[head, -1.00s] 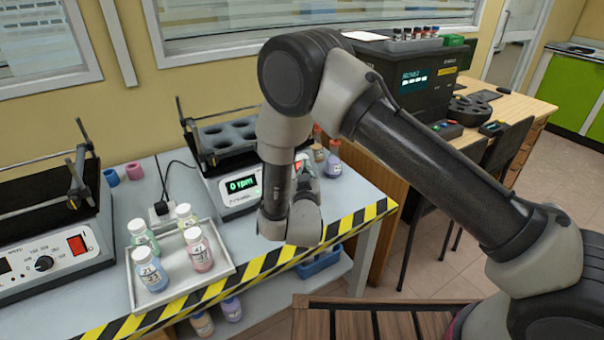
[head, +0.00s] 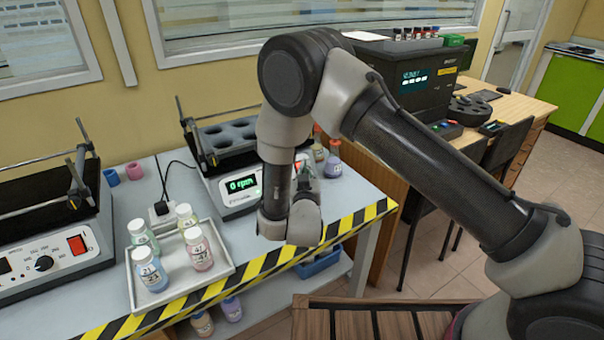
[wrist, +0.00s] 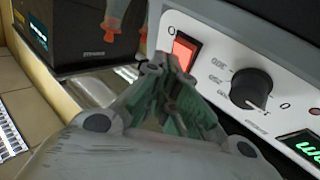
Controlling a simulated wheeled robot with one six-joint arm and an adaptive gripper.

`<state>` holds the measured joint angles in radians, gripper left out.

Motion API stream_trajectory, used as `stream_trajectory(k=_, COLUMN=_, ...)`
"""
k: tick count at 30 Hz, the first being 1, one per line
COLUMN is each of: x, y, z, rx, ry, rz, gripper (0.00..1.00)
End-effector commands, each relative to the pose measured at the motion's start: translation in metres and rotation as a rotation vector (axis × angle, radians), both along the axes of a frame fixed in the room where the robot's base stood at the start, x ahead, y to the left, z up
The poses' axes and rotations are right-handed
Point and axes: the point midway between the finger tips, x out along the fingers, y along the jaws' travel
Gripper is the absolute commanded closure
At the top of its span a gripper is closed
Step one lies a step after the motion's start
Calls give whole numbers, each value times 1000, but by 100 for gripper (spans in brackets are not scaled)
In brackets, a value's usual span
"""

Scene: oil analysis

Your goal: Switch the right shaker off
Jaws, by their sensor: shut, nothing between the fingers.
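The right shaker (head: 238,203) stands on the bench with its black rack on top. Its green display reads 0 rpm in the head view and shows partly in the wrist view (wrist: 305,150). Its red rocker switch (wrist: 184,51) looks lit, left of a black knob (wrist: 251,88). My gripper (wrist: 172,68) is shut and empty, its tips right at the lower part of the switch. I cannot tell whether they touch it. In the head view my gripper (head: 303,170) is at the shaker's right front end, where it and my arm hide the switch.
The left shaker (head: 50,255) has its own red switch (head: 77,244). A white tray (head: 215,283) of several capped bottles lies between the shakers, near the striped bench edge. Flasks (head: 333,166) stand just beyond my gripper. A black analyser (head: 420,85) stands at the back right.

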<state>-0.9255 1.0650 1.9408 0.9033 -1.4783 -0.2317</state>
Motion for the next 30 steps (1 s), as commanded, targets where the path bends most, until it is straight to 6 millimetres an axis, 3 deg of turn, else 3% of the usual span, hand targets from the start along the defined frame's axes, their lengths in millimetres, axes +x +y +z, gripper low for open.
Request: stream_trajectory(k=30, x=8, y=5, z=-6, rx=0, ry=0, rz=0, gripper=100)
